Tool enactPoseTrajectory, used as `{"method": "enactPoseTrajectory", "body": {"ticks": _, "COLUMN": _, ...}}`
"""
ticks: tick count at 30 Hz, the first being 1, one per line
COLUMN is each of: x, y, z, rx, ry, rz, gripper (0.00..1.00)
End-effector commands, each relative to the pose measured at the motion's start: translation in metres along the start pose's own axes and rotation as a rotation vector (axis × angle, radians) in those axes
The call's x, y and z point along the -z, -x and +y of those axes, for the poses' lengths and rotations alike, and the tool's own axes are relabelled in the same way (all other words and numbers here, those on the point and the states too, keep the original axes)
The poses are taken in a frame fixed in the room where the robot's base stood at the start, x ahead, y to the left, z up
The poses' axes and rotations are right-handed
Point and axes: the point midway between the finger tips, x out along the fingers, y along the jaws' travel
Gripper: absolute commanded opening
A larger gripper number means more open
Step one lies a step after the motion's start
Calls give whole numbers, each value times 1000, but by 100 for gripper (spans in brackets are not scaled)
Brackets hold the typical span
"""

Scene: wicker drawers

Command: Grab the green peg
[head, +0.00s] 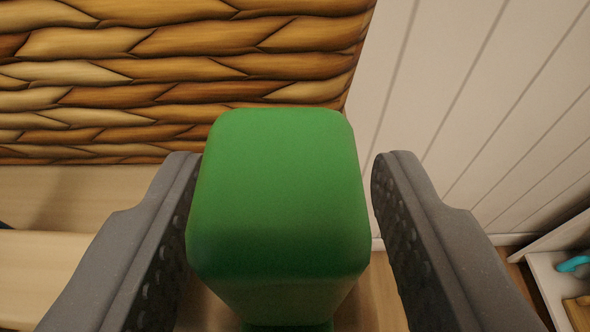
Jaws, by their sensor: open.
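The green peg (280,190) fills the middle of the head view, close to the camera, with its rounded square end towards me. My gripper (283,165) is open, with one grey finger on each side of the peg. The left finger's edge lies right beside the peg in the picture; whether it touches cannot be told. A narrow gap shows between the peg and the right finger. The peg's lower part runs down out of the frame, so what it rests on is hidden.
A wicker drawer front (180,75) stands behind at the upper left, above a pale wooden surface (50,200). A white panelled wall (470,100) is at the right. A low white shelf (545,285) with a turquoise item (573,264) is at the lower right.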

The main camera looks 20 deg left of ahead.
Motion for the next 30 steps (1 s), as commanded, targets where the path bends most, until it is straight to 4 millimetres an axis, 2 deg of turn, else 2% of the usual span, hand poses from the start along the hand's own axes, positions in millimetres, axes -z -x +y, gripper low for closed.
{"method": "enactPoseTrajectory", "body": {"ticks": 3, "x": 0, "y": 0, "z": 0, "rx": 0, "ry": 0, "rz": 0, "gripper": 45}}
{"method": "enactPoseTrajectory", "body": {"ticks": 8, "x": 0, "y": 1, "z": 0, "rx": -1, "ry": 0, "rz": 0, "gripper": 1}}
{"method": "enactPoseTrajectory", "body": {"ticks": 16, "x": 0, "y": 1, "z": 0, "rx": -1, "ry": 0, "rz": 0, "gripper": 0}}
{"method": "enactPoseTrajectory", "body": {"ticks": 20, "x": 8, "y": 3, "z": 1, "rx": -1, "ry": 2, "rz": 0, "gripper": 0}}
{"method": "enactPoseTrajectory", "body": {"ticks": 30, "x": 66, "y": 21, "z": 1, "rx": -2, "ry": 4, "rz": 1, "gripper": 0}}
